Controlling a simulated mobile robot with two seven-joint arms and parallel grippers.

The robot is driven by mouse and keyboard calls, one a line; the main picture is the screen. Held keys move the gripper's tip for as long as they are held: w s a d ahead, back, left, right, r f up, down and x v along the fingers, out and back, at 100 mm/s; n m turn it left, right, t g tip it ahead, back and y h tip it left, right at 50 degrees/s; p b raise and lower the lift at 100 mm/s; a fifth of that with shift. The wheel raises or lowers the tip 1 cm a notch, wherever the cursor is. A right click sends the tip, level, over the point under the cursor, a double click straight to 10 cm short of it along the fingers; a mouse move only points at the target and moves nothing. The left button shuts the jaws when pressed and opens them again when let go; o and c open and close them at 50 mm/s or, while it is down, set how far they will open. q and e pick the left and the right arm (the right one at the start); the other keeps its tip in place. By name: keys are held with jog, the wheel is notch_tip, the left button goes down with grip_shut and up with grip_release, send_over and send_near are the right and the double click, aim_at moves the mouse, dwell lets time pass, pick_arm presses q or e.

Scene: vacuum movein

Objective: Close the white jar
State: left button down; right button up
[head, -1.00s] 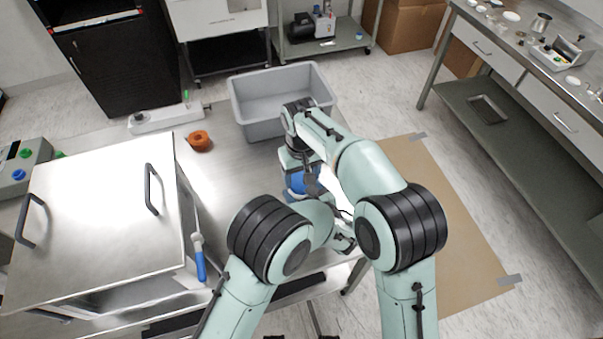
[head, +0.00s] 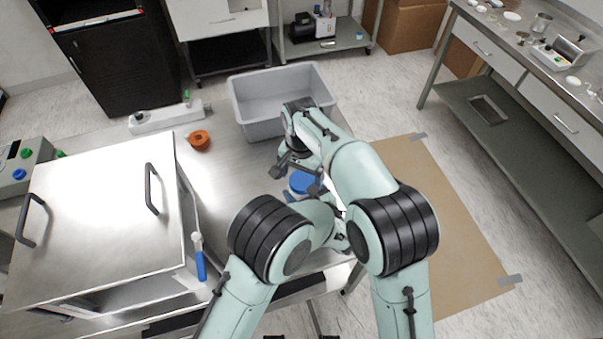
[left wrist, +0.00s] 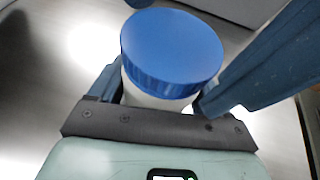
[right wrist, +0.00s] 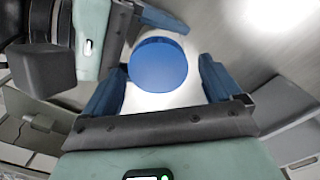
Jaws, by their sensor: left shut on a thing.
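The white jar (left wrist: 150,97) stands upright with a blue lid (left wrist: 172,48) on its top; I cannot tell how tightly the lid sits. The lid also shows in the head view (head: 302,182) and the right wrist view (right wrist: 158,65). My left gripper (left wrist: 158,100) is shut on the jar's body below the lid; in the head view it is mostly hidden behind my arms. My right gripper (head: 299,174) is open above the lid, its fingers spread on either side and apart from it. Its fingers also show in the right wrist view (right wrist: 156,88).
A grey bin (head: 275,100) stands behind the jar on the metal table. An orange ring-like object (head: 200,140) and a white power strip (head: 166,118) lie to the left. A large metal box (head: 95,225) with black handles and a blue-handled tool (head: 201,265) are at the left.

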jog(key=shift+d, duration=0.1)
jog(key=shift+r, duration=2.2)
jog(key=shift+c, duration=0.3)
jog(key=n, duration=0.3)
jog(key=shift+r, duration=0.4)
jog(key=n, duration=0.4)
jog(key=shift+r, duration=0.4)
jog(key=n, duration=0.3)
jog(key=r+n, duration=0.1)
jog(key=n, duration=0.2)
jog(key=shift+r, duration=0.2)
jog(key=shift+f, duration=0.1)
jog(key=shift+f, duration=3.95)
